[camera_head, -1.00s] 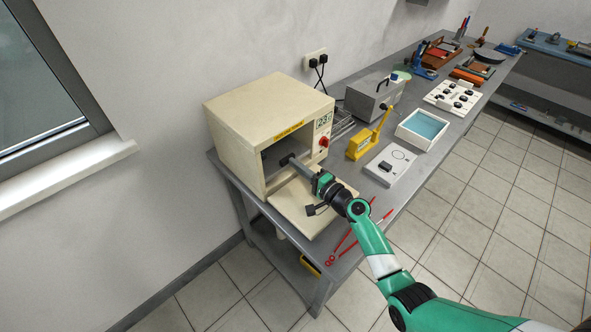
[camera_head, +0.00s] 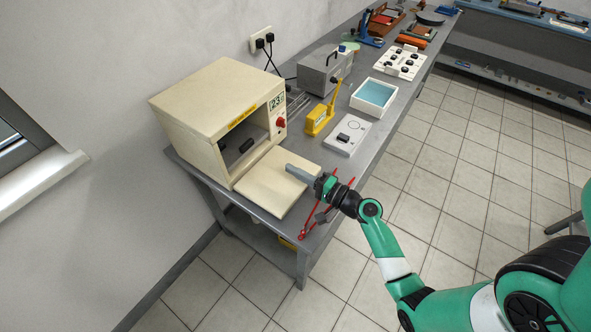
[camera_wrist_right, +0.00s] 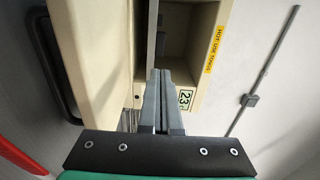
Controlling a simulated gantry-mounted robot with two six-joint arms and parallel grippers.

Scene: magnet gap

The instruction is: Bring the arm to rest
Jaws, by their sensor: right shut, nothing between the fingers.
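My right gripper (camera_head: 288,168) is shut and empty, its grey fingers over the lowered door (camera_head: 262,188) of a beige oven (camera_head: 205,105). In the right wrist view the two fingers (camera_wrist_right: 160,74) lie together, pointing at the oven opening. A small dark block (camera_head: 246,145) sits inside the oven, apart from the fingers. The oven has a yellow label, a display reading 23 and a red knob (camera_head: 281,122). My left gripper is not in view.
Red tongs (camera_head: 303,235) lie on the bench under my right wrist, partly hidden. A white plate with a black block (camera_head: 347,137), a yellow device (camera_head: 317,120), a blue-lined tray (camera_head: 375,94) and a grey box (camera_head: 322,68) stand farther along. Tiled floor lies open to the right.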

